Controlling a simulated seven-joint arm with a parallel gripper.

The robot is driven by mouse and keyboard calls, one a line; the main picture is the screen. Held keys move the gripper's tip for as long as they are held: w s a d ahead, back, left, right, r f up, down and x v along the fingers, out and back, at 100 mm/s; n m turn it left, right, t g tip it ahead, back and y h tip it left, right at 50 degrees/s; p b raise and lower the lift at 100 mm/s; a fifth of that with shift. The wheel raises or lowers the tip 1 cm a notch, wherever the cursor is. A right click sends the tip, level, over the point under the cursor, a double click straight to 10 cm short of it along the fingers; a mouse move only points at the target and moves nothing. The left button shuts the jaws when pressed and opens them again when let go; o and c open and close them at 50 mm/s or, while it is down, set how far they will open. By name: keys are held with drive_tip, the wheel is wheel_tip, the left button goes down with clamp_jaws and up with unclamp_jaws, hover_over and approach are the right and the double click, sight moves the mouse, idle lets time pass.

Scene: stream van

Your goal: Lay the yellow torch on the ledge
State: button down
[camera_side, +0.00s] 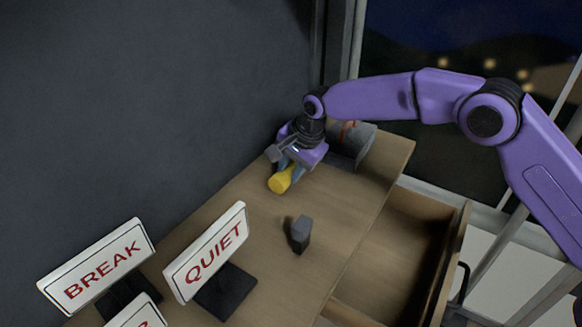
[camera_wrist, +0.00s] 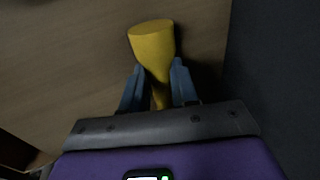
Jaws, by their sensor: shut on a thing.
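The yellow torch (camera_wrist: 152,45) is between the two blue fingers of my gripper (camera_wrist: 158,88) in the wrist view, with its wide end pointing away from the gripper. In the side view the torch (camera_side: 281,181) shows under my gripper (camera_side: 290,164), close over the wooden surface near the dark wall. My gripper is shut on the torch's narrower part. I cannot tell whether the torch touches the wood. The wooden top (camera_side: 345,205) is the only flat surface I can make out as a possible ledge.
A dark grey block (camera_side: 300,234) stands on the wood in front of the gripper. A QUIET sign (camera_side: 208,254) and a BREAK sign (camera_side: 97,266) stand at lower left. A grey object (camera_side: 352,146) sits behind the gripper. An open drawer (camera_side: 405,245) is at right.

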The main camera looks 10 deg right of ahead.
drive_tip(key=c, duration=0.9)
unclamp_jaws()
drive_tip(key=shift+f, duration=0.1)
drive_tip(key=shift+o, duration=0.2)
drive_tip(key=v, duration=1.2)
drive_tip(key=shift+s, duration=0.15)
